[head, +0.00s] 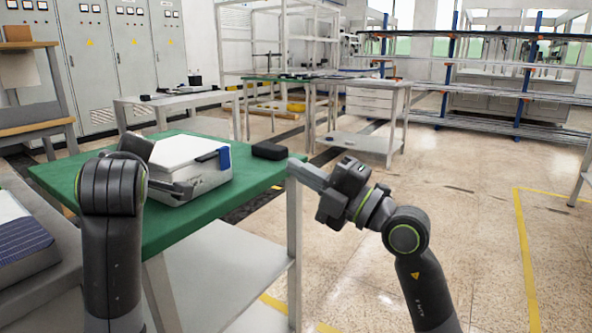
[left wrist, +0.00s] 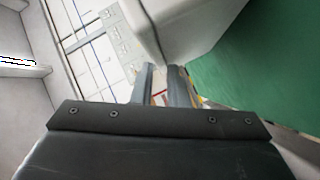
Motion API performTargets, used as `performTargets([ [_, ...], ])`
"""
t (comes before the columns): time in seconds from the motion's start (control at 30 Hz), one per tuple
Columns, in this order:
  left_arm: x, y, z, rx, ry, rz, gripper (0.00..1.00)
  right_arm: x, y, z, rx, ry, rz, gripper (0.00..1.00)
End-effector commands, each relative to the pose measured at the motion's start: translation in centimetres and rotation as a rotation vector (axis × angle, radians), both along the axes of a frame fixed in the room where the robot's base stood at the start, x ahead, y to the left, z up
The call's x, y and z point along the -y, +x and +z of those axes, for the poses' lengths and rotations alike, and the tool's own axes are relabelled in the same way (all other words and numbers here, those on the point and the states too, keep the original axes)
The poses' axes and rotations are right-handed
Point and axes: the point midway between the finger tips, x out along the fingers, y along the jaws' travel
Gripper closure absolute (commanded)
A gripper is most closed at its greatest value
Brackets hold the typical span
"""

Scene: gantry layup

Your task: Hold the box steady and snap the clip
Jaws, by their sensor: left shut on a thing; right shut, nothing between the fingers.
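A pale grey-white box (head: 192,166) with a flat white top sits on the green table (head: 240,193). It also shows in the left wrist view (left wrist: 180,25). A blue clip (head: 224,158) is at the box's right side; I cannot tell whether it is snapped. My left gripper (head: 184,190) is at the box's near left corner and is shut on the box. Its fingers show in the left wrist view (left wrist: 164,85) at the box's lower corner; the exact contact is hard to see. My right gripper (head: 296,165) is shut and empty, by the table's right edge, apart from the box.
A grey bench with a blue striped item (head: 22,243) is at the left. Another workbench (head: 365,105) stands behind. The floor at the right is clear.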

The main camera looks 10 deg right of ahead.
Motion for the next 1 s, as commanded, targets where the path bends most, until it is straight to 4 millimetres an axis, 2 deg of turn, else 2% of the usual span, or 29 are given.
performTargets([
  [0.03, 0.2, 0.3, -1.5, -0.042, -0.004, -0.006, 0.84, 0.0, 0.0, -0.1, 0.0, 0.0, 0.0, 1.0],
  [0.2, 0.2, 0.3, -1.5, -0.041, -0.004, -0.005, 0.61, 0.0, 0.0, -0.1, 0.0, 0.0, 0.0, 1.0],
  [0.57, 0.2, -0.3, -1.1, -0.035, -0.002, -0.003, 0.61, 0.0, 0.0, -0.1, 0.0, 0.0, 0.0, 1.0],
  [0.73, 0.7, -2.6, -0.5, -0.031, -0.005, -0.005, 0.61, 0.0, 0.0, 0.0, 0.0, 0.0, 0.0, 1.0],
  [1.0, 1.9, -8.0, 0.8, -0.024, -0.006, -0.009, 0.61, 0.0, 0.0, 0.0, 0.0, 0.0, 0.0, 1.0],
])
